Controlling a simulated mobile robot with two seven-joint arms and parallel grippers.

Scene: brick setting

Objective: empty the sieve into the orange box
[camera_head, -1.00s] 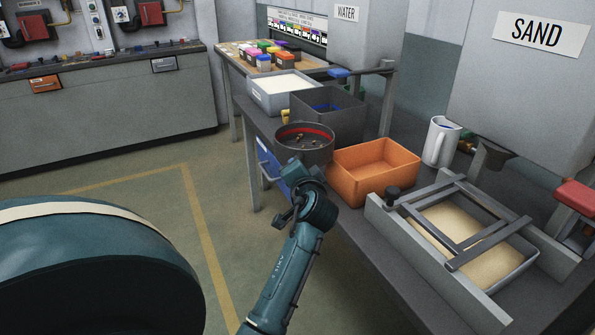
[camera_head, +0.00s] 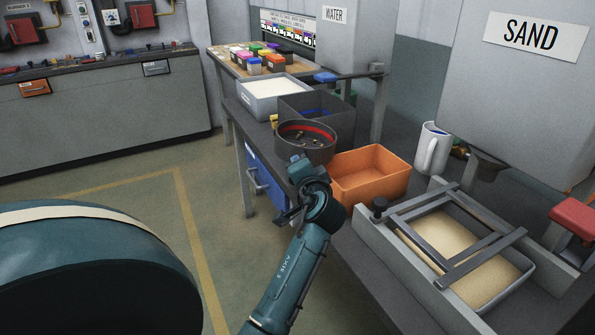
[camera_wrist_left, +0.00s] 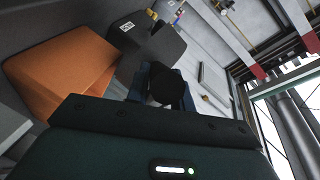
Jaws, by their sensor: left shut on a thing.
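The sieve (camera_head: 306,152) is a round dark pan with a red band inside its rim. Several small bits lie in it, and it looks about level. My left gripper (camera_head: 299,168) is at its near side, shut on its dark handle (camera_wrist_left: 167,87), which shows between the fingers in the left wrist view. The orange box (camera_head: 369,188) stands on the bench, just right of the sieve and nearer. It also shows at the left of the left wrist view (camera_wrist_left: 60,75). The bottom of the box is partly hidden. My right gripper is not in view.
A dark grey bin (camera_head: 335,125) stands behind the sieve, with a pale bin (camera_head: 262,106) beyond. A white mug (camera_head: 432,150) stands right of the orange box. A sand tray with a frame (camera_head: 450,225) fills the near right bench. Floor left of the bench is clear.

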